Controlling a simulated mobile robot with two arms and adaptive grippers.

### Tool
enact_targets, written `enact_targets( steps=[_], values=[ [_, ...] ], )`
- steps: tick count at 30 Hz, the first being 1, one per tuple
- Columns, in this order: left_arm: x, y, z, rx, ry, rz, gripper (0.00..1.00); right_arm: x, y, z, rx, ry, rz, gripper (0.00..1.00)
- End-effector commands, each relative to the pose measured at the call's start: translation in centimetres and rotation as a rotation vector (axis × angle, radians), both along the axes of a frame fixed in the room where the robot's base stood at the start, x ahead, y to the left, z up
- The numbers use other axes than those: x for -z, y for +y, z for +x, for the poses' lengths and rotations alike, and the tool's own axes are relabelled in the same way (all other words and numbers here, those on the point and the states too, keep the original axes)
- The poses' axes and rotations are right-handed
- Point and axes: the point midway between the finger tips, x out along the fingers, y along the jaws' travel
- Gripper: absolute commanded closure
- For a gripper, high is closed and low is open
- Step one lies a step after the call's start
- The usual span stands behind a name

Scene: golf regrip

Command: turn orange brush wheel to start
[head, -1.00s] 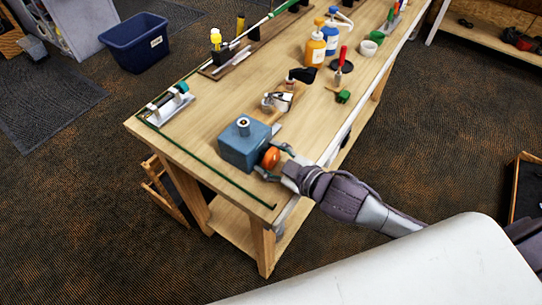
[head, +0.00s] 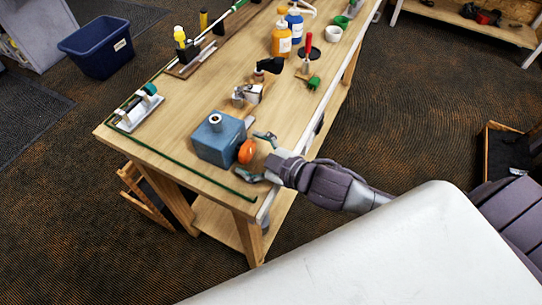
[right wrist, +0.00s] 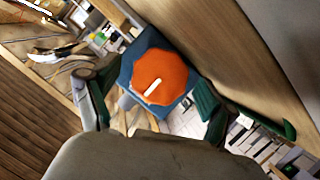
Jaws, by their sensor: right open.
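The orange brush wheel (head: 246,152) is on the right side of a blue box-shaped machine (head: 215,142) with a round fitting on top, near the table's front corner. In the right wrist view the wheel (right wrist: 160,78) is seen face-on, with a slanted white mark on its face and the blue machine (right wrist: 127,74) behind it. My right gripper (head: 256,156) is open, its fingers spread to either side of the wheel. In the wrist view a gap shows between the wheel and each finger. My left gripper is not in view.
The wooden workbench (head: 170,128) has a green strip along its edge. Behind the machine are a small metal clamp (head: 247,94), orange (head: 282,40) and blue (head: 295,24) bottles, and a red-handled tool (head: 308,45). A blue bin (head: 97,47) stands on the floor.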

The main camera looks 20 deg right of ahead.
Motion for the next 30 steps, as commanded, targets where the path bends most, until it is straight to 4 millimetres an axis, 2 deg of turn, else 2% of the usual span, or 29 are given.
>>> enact_targets(
  steps=[6,15,21,30],
  values=[
    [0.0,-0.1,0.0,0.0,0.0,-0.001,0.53,-1.3,-1.7,-3.8,-0.003,0.005,-0.001,0.15],
    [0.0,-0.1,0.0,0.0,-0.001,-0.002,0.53,-2.7,-3.6,-7.4,0.0,0.004,-0.001,0.15],
    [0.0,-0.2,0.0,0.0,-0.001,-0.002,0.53,-3.3,-4.2,-8.6,-0.001,0.002,0.0,0.15],
    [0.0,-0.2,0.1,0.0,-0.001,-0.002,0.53,-3.5,-4.3,-8.8,-0.002,-0.001,0.0,0.15]
  ],
)
